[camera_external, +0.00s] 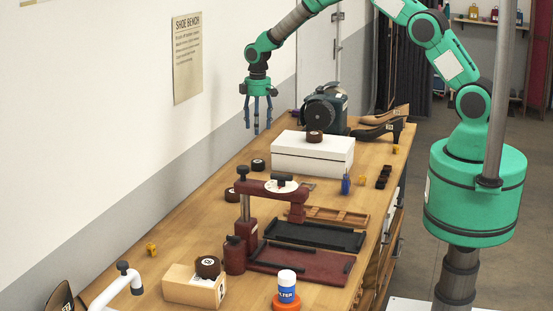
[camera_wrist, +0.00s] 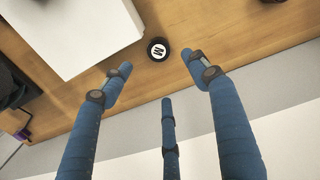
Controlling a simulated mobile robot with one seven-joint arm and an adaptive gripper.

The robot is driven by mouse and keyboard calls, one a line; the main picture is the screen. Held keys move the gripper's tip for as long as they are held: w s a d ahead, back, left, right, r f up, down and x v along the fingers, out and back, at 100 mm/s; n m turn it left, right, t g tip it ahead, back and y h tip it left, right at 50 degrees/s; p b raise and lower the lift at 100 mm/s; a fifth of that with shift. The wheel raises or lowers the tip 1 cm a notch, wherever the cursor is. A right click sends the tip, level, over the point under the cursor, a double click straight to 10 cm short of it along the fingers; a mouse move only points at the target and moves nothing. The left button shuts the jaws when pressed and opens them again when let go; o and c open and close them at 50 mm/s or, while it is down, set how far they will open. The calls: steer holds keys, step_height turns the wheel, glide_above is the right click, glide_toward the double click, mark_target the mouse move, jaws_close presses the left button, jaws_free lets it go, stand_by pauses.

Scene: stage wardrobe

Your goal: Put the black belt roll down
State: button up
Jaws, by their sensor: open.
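The black belt roll (camera_external: 258,164) lies flat on the wooden bench, left of the white box, near the wall side. In the wrist view it shows as a black disc (camera_wrist: 158,50) with a white label marked with a letter. My gripper (camera_external: 257,130) hangs with its blue fingers pointing down, well above the bench and the roll. In the wrist view the fingers (camera_wrist: 158,68) are spread, with nothing between them; the roll appears beyond their tips, apart from them.
The white box (camera_external: 312,160) bears a brown roll (camera_external: 315,136). Behind it stand a dark machine (camera_external: 325,106) and shoes (camera_external: 380,128). Bare bench surrounds the black roll.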

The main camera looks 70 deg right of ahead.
steer(key=s+a+r+m+t, duration=0.1)
steer(key=s+a+r, duration=0.3)
steer(key=s+r, duration=0.5)
steer(key=s+a+r+t, duration=0.1)
steer(key=s+a+r, duration=0.25)
steer(key=r, duration=0.85)
steer(key=s+a+r+m+t, duration=0.1)
steer(key=s+a+r, duration=0.2)
steer(key=s+r, duration=0.6)
steer(key=s+a+r+t, duration=0.1)
steer(key=s+a+r, duration=0.1)
steer(key=s+r, duration=0.35)
steer(key=s+a+r, duration=0.2)
steer(key=s+r, duration=0.1)
steer(key=s, duration=0.5)
steer(key=s+a+f+m+t, duration=0.1)
steer(key=s+a, duration=0.2)
steer(key=s, duration=1.4)
steer(key=shift+w+f, duration=0.1)
step_height(320, 180, down, 12)
steer(key=b, duration=1.1)
steer(key=shift+b, duration=0.4)
